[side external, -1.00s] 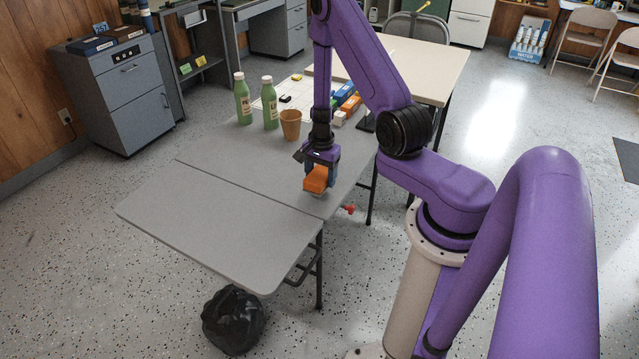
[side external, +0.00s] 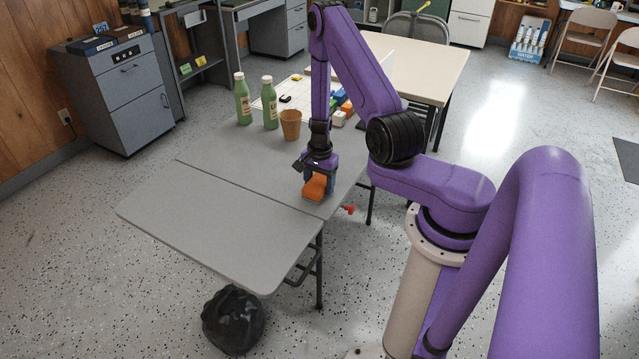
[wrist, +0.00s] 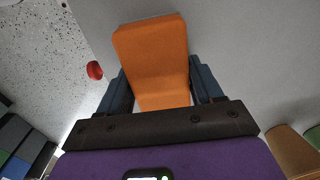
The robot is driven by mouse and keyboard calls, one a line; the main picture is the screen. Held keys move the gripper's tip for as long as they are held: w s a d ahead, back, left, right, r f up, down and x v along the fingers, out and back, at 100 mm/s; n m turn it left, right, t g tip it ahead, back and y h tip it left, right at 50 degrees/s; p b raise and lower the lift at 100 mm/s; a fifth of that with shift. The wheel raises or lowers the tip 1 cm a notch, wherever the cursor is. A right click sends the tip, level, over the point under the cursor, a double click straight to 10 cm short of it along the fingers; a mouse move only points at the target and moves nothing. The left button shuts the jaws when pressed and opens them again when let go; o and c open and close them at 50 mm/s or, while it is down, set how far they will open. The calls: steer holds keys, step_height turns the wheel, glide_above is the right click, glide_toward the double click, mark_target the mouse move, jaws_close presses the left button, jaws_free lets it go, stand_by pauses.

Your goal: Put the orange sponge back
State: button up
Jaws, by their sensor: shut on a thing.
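The orange sponge (side external: 315,188) is held in my gripper (side external: 318,180) over the near part of the grey folding table, close to its right edge. In the wrist view the orange sponge (wrist: 152,55) fills the space between the two dark blue fingers, and my gripper (wrist: 160,88) is shut on it. The sponge sticks out past the fingertips. I cannot tell whether its underside touches the table.
Two green bottles (side external: 270,116) and a tan cup (side external: 290,124) stand behind the gripper. A white gridded sheet (side external: 297,95) and several coloured blocks (side external: 343,106) lie further back. The near table half (side external: 215,215) is bare. A black bag (side external: 233,318) sits on the floor.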

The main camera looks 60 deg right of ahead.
mark_target(320, 180)
steer(key=shift+f, duration=0.2)
stand_by(0.3)
steer(key=o, duration=1)
steer(key=shift+s+r, duration=0.1)
steer(key=shift+r, duration=1.9)
steer(key=shift+r, duration=0.1)
